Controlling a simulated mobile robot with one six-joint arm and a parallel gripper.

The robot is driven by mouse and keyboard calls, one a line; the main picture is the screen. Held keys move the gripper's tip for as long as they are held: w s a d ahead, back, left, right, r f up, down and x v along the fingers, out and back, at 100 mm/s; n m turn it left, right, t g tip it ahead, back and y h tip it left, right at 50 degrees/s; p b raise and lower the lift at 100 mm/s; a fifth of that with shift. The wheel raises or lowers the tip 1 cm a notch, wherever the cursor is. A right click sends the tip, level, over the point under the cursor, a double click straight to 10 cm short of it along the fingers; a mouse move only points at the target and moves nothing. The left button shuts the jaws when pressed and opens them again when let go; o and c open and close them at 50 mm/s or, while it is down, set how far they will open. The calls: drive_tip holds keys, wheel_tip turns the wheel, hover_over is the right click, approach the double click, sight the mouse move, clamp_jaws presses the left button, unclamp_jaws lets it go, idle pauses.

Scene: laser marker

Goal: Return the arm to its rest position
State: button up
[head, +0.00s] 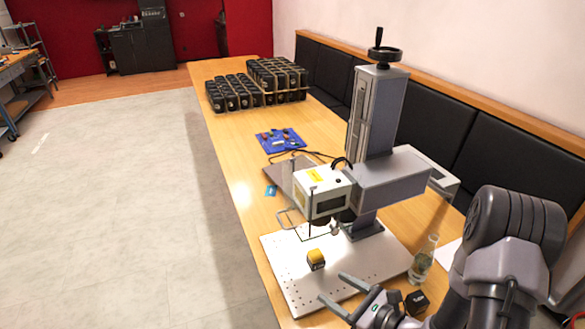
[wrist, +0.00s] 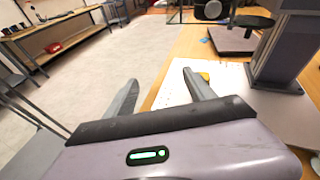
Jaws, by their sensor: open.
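My gripper (head: 337,294) is at the bottom right of the head view, over the front edge of the laser marker's base plate. Its two fingers are apart with nothing between them. In the wrist view the open fingers (wrist: 160,90) point toward the table edge and the plate. My arm comes in from the right and is bent. The laser marker (head: 365,180) stands on the table with its head over the white perforated plate (head: 290,265). A small yellow-topped block (head: 316,260) sits on the plate, apart from my gripper; in the wrist view its yellow (wrist: 205,76) shows just past the right finger.
A glass bottle (head: 421,262) and a dark block (head: 416,301) stand close to my gripper and arm. Racks of black blocks (head: 240,92) and a blue panel (head: 280,140) are farther along the table (head: 225,150). Black padded seating lines the right wall. The floor at left is clear.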

drive_tip(key=s+a+r+n+g+b, duration=0.3)
drive_tip(key=s+a+r+n+g, duration=0.65)
drive_tip(key=s+r+n, duration=0.45)
drive_tip(key=s+d+r+n+t+h+b, duration=0.3)
drive_tip(key=s+d+r+n+t+h, duration=0.1)
drive_tip(key=s+d+n+h, duration=0.2)
drive_tip(key=shift+s+d+r+n+h, duration=0.3)
drive_tip(key=shift+d+r+n+h, duration=0.1)
drive_tip(key=shift+d+n+h, duration=0.7)
